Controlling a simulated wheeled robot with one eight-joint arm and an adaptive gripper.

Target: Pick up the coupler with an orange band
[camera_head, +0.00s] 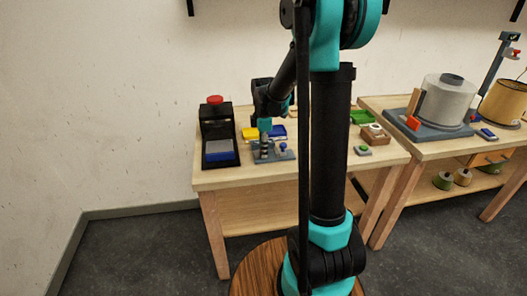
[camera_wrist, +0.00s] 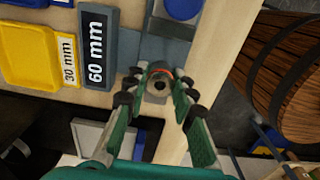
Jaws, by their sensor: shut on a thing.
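The coupler (camera_wrist: 158,88) is a dark grey cylinder with a thin orange-red band, seen end-on in the wrist view. My gripper (camera_wrist: 159,83) is shut on it, with one finger on each side. In the head view my gripper (camera_head: 264,141) points down over a grey-blue board (camera_head: 285,156) on the left table. The coupler is small there, just under the fingers. I cannot tell whether it touches the board.
A blue knob (camera_wrist: 182,8) stands on the board beside the coupler. A yellow bin labelled 30 mm (camera_wrist: 25,52) and a 60 mm label (camera_wrist: 96,45) are close by. A black device with a red button (camera_head: 215,99) stands left. A brown box (camera_head: 375,135) stands right.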

